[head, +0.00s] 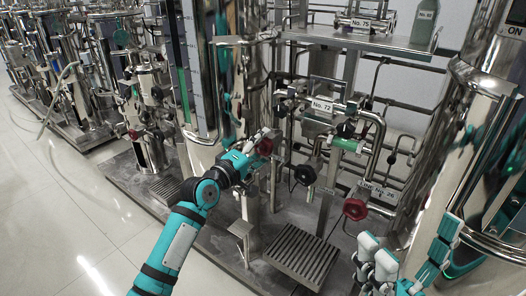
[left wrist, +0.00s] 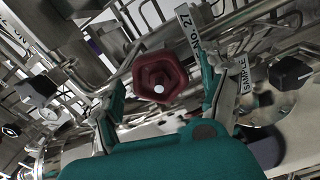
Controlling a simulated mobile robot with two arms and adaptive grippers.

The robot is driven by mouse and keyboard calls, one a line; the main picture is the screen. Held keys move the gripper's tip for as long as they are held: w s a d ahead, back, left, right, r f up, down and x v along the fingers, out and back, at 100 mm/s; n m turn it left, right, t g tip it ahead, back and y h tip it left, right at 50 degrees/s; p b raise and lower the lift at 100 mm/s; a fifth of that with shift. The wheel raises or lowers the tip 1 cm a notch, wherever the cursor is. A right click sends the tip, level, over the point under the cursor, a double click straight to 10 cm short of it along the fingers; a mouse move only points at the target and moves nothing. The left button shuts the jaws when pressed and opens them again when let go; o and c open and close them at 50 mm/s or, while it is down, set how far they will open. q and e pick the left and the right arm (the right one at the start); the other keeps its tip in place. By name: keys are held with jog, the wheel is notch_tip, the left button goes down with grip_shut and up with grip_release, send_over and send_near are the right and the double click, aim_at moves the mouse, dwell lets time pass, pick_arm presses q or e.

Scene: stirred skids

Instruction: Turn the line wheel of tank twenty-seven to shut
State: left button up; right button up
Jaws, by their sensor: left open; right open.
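A dark red line wheel (head: 265,147) sits on the pipework by the tall steel tank at the centre of the head view. In the left wrist view the red wheel (left wrist: 160,78) lies between my open fingers, beside a tag (left wrist: 188,28) reading No. 27. My left gripper (head: 252,146) is open right at the wheel; whether its fingers touch the rim I cannot tell. My right gripper (head: 376,265) is open and empty at the lower right of the head view, away from this wheel.
Another red wheel (head: 355,209) is near a Line No. 26 tag (head: 380,192). A No. 72 tag (head: 321,105) hangs on nearby pipes. A black knob (head: 305,175) is right of my left gripper. A slatted grate (head: 302,255) lies below. Open floor (head: 50,215) is at left.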

pick_arm(q)
jog(key=shift+w+d, duration=0.45)
jog(key=shift+w, duration=0.15)
jog(key=c, duration=1.2)
jog(key=shift+o, duration=0.2)
jog(key=shift+m, duration=0.3)
